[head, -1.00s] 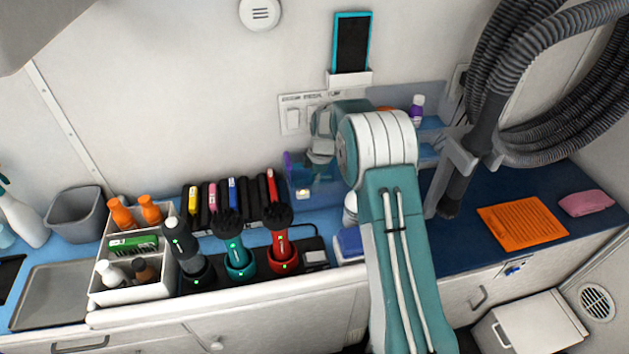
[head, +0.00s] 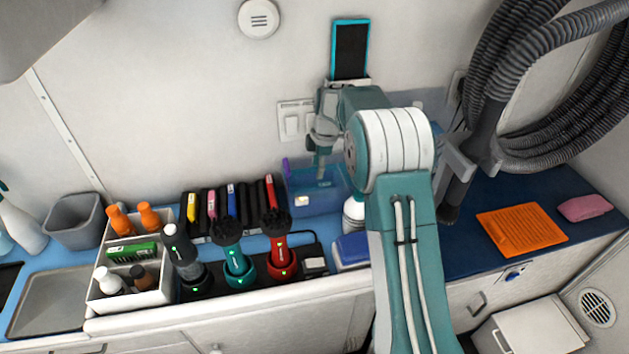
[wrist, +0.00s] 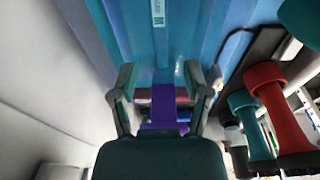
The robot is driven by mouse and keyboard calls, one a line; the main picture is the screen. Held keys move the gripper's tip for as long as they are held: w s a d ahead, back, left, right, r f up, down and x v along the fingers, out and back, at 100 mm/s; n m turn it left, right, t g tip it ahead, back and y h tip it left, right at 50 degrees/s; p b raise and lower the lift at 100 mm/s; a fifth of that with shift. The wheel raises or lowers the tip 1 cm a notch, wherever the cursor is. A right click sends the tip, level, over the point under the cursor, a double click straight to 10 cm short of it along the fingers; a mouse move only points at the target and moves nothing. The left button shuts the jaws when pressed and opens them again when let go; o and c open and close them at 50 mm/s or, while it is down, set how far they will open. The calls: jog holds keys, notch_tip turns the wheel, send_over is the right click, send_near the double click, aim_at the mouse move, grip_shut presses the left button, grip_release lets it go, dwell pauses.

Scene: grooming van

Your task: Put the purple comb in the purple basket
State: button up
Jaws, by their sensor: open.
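A purple strip, which looks like the purple comb (head: 286,168), stands at the left end of a clear blue bin (head: 318,204) by the back wall. In the wrist view a purple piece (wrist: 163,104) shows between the two fingers of my gripper (wrist: 162,78); contact cannot be told. My gripper (head: 320,172) is open and points down at the bin, partly hidden behind my arm. I cannot make out a purple basket in either view.
Upright clippers (head: 232,247) stand in front of the bin, with a rack of coloured-tag tools (head: 231,200) to its left. A white caddy (head: 125,297) holds bottles. An orange sheet (head: 522,229) and pink cloth (head: 584,207) lie on the right counter.

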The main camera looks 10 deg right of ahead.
aim_at(320, 185)
jog(key=s+r+m+t+h, duration=0.1)
jog(key=s+r+m+t, duration=0.2)
jog(key=s+r+m, duration=1.1)
jog(key=s+r+m+t, duration=0.1)
jog(key=s+m, duration=0.1)
jog(key=s, duration=1)
jog(key=s+a+r+m+t, duration=0.1)
jog(key=s+r+m, duration=0.1)
jog(key=s, duration=1)
jog(key=shift+t+h, duration=0.3)
jog(key=shift+h, duration=0.1)
